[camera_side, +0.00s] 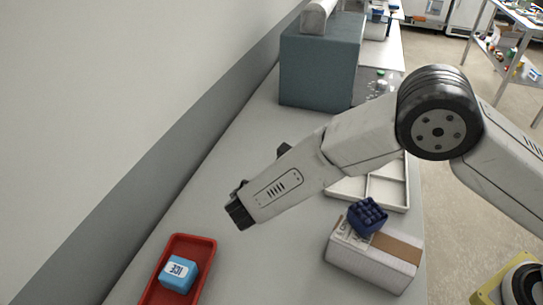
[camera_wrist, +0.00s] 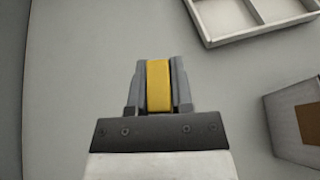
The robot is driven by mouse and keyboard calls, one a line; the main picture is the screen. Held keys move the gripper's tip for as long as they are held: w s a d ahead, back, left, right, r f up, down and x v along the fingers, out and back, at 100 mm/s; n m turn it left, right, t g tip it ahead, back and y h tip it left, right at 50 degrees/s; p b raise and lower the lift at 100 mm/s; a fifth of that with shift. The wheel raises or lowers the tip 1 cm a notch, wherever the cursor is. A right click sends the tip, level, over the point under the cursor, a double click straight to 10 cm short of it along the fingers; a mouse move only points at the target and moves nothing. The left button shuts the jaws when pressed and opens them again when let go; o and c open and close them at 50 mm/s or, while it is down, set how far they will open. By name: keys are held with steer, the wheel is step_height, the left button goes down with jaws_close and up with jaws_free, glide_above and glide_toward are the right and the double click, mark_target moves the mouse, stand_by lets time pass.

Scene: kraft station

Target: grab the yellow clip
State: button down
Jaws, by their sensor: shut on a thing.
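The yellow clip (camera_wrist: 158,86) shows in the wrist view as a yellow block between the two grey fingers of my gripper (camera_wrist: 158,92). The fingers are shut on it, one on each side. In the side view my gripper (camera_side: 238,212) points down and left over the grey table, up and to the right of the red tray. The clip is hidden there by the gripper. I cannot tell from these views how far the clip is above the table.
A red tray (camera_side: 208,243) holds a blue ICE block (camera_side: 178,273). A cardboard box (camera_side: 372,262) bears a dark blue gridded block (camera_side: 367,216). A white divided tray (camera_side: 393,191) lies behind it; a blue-grey box (camera_side: 318,72) stands farther back. Bare table surrounds the gripper.

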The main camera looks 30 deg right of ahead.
steer(key=s+d+r, duration=0.3)
steer(key=s+r, duration=0.3)
steer(key=s, duration=0.4)
steer(key=shift+s+d+r, duration=0.2)
steer(key=shift+d+r, duration=0.05)
steer(key=shift+d, duration=0.1)
steer(key=shift+r, duration=0.1)
